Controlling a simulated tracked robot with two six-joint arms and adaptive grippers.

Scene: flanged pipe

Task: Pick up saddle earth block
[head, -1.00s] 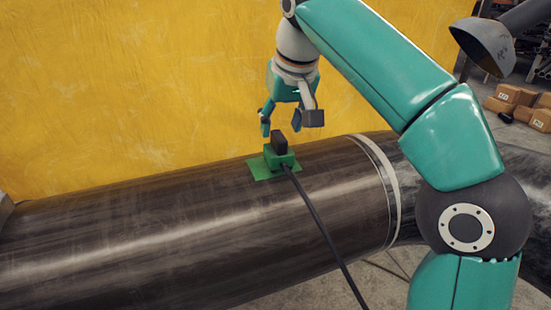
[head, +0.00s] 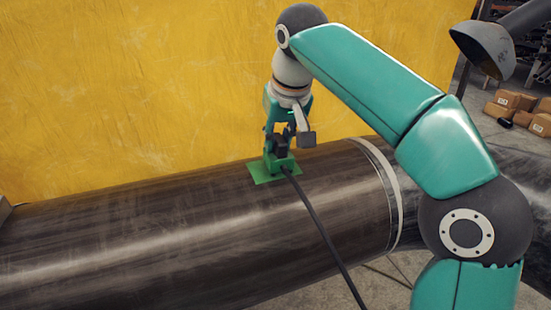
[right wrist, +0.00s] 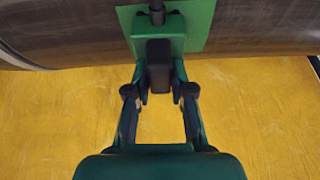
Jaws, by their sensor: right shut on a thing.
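The saddle earth block (head: 282,163) is a small green block with a black upright grip, on top of the dark pipe (head: 150,225). A black cable runs from it down the front of the pipe. My right gripper (head: 280,146) comes down from above and is shut on the block's black grip. In the right wrist view the two fingers (right wrist: 159,95) stand on either side of the black grip, and the green body of the block (right wrist: 160,24) lies beyond it. The block sits on a flat green patch (head: 262,172). My left gripper is not in view.
A yellow wall or curtain (head: 130,90) stands close behind the pipe. The cable (head: 325,235) hangs toward the lower right. A pale band (head: 388,190) rings the pipe to the right. Cardboard boxes (head: 510,100) lie on the floor at the far right.

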